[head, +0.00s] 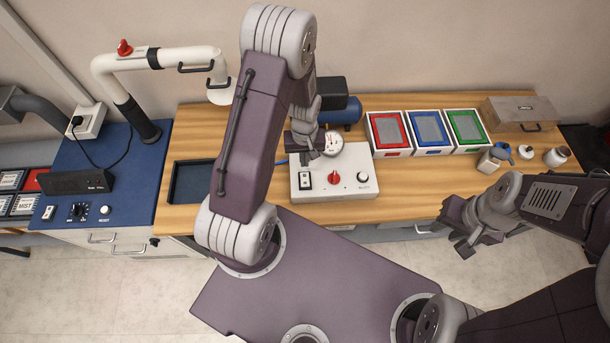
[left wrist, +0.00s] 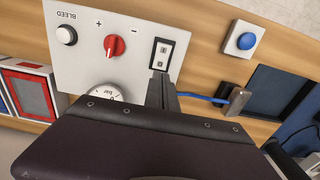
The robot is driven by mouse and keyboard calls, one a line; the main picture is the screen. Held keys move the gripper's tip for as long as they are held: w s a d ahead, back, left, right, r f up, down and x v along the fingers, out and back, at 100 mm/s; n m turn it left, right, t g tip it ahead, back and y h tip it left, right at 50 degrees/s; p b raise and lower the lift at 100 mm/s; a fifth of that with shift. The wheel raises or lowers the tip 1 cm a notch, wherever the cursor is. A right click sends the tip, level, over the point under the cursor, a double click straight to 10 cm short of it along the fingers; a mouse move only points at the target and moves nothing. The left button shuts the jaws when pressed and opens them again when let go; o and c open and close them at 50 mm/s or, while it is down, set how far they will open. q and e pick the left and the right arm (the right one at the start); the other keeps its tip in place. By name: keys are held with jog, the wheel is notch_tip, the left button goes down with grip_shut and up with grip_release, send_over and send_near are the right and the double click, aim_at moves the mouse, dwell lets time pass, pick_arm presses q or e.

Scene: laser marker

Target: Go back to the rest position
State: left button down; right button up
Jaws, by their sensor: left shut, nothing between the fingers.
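My left gripper (head: 308,156) is shut and empty, just above the back of the white control box (head: 308,185). Its closed fingers (left wrist: 163,92) show in the left wrist view, close to the box's rocker switch (left wrist: 161,54); I cannot tell whether they touch it.
Red (head: 390,133), blue (head: 429,131) and green (head: 467,129) framed trays stand right of the box. A dark tray (head: 191,182) lies to its left. Bottles and a jar (head: 556,156) stand far right. A blue bench (head: 120,165) with a fume pipe (head: 180,56) is left.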

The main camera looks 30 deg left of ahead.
dwell(0.4)
pick_arm(q)
jog(key=shift+f+b, duration=0.35)
jog(key=shift+b, duration=0.05)
jog(key=s+d+r+m+b, duration=0.1)
jog(key=s+d+m+b, duration=0.1)
jog(key=b, duration=0.4)
jog(key=s+d+r+m+t+b, duration=0.1)
jog(key=s+d+m+b, duration=0.2)
jog(key=s+m+b, duration=0.1)
jog(key=shift+s+b, duration=0.9)
jog(key=shift+s, duration=0.3)
jog(key=shift+s, duration=0.1)
